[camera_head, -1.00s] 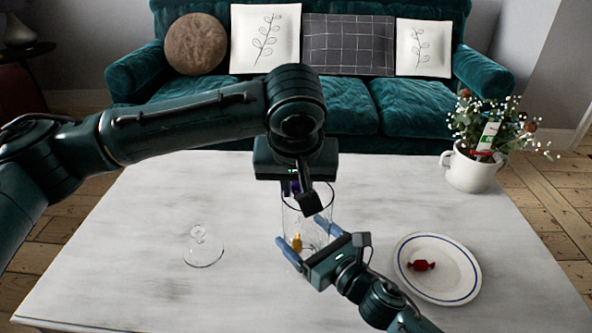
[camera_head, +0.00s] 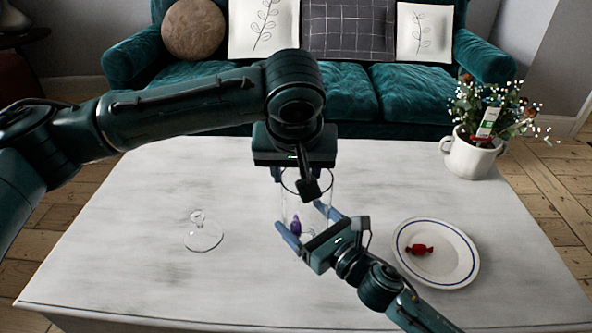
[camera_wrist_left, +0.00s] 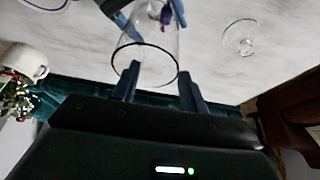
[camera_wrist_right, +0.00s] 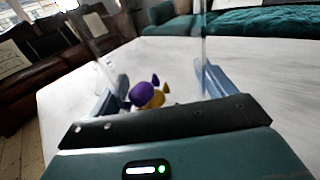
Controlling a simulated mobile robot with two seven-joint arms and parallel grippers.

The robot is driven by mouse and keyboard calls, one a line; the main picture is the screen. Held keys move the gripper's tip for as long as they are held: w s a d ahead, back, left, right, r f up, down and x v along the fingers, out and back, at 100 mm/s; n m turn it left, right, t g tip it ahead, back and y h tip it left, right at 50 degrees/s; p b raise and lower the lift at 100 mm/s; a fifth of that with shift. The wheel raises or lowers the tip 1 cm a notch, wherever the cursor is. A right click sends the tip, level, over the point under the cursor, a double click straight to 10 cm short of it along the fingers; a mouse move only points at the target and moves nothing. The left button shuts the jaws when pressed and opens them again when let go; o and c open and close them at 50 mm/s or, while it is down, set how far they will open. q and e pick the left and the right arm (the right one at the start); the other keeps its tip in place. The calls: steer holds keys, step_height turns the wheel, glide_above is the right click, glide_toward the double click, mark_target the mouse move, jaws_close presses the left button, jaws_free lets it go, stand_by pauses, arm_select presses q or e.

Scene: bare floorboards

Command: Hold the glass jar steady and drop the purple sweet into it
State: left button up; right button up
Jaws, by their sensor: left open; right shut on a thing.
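The glass jar (camera_head: 290,205) stands on the table, clear and open at the top; its rim (camera_wrist_left: 146,47) shows in the left wrist view. My right gripper (camera_head: 304,222) is shut on the jar, one finger on each side. The purple sweet (camera_head: 296,226) is low inside the jar; in the right wrist view it (camera_wrist_right: 143,93) is beside a yellow sweet (camera_wrist_right: 158,99). My left gripper (camera_wrist_left: 158,82) is open and empty above the jar's mouth. A red sweet (camera_head: 419,249) lies on a white plate (camera_head: 462,262) to the right.
A glass lid (camera_head: 203,236) with a knob lies on the table (camera_head: 130,245) left of the jar. A white mug (camera_head: 470,160) with flowers stands at the back right. A green sofa (camera_head: 350,92) is behind the table.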

arm_select(q)
steer(key=v, duration=1.1)
steer(key=shift+s+r, duration=0.25)
steer(key=shift+r, duration=0.1)
arm_select(e)
steer(key=o, duration=1.3)
steer(key=v, duration=1.2)
